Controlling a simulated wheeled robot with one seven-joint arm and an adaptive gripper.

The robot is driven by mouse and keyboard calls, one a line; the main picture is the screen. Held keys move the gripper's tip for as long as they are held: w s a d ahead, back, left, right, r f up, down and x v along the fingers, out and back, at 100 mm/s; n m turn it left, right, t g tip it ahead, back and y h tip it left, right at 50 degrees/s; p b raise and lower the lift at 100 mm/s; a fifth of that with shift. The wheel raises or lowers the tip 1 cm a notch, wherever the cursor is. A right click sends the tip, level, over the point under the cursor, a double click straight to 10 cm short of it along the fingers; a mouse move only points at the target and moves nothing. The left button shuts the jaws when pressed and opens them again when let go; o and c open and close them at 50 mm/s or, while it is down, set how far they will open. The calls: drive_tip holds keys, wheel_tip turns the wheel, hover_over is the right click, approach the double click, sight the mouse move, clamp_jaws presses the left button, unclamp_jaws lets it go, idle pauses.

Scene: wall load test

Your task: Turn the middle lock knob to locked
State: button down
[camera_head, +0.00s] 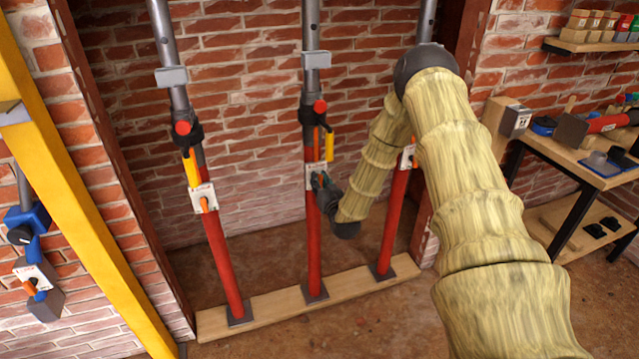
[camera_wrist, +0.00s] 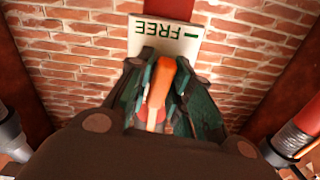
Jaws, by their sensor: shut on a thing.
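The middle prop (camera_head: 314,245) is an upright post, red below and grey above. Its white lock plate (camera_head: 311,170) is partly covered by my gripper (camera_head: 322,184), which reaches it from the right. In the wrist view the plate (camera_wrist: 148,42) shows upside down, with green "FREE" lettering and a green mark. The orange lock knob (camera_wrist: 166,66) stands between the two dark green fingers of my gripper (camera_wrist: 164,88), which is shut on it. The knob points roughly toward the plate in that view. The plate's other lettering is hidden.
Similar props stand at left (camera_head: 225,260) and right (camera_head: 392,225), each with a lock plate. All stand on a wooden sill (camera_head: 265,302) before a brick wall. A yellow beam (camera_head: 75,200) slants at left. A workbench (camera_head: 560,150) with tools stands at right.

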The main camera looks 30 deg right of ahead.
drive_tip(key=shift+s+f+n, duration=0.1)
drive_tip(key=shift+f+n, duration=0.05)
drive_tip(key=shift+n, duration=0.55)
drive_tip(key=c, duration=1.4)
unclamp_jaws()
drive_tip(key=v, duration=1.2)
drive_tip(key=shift+d, duration=0.1)
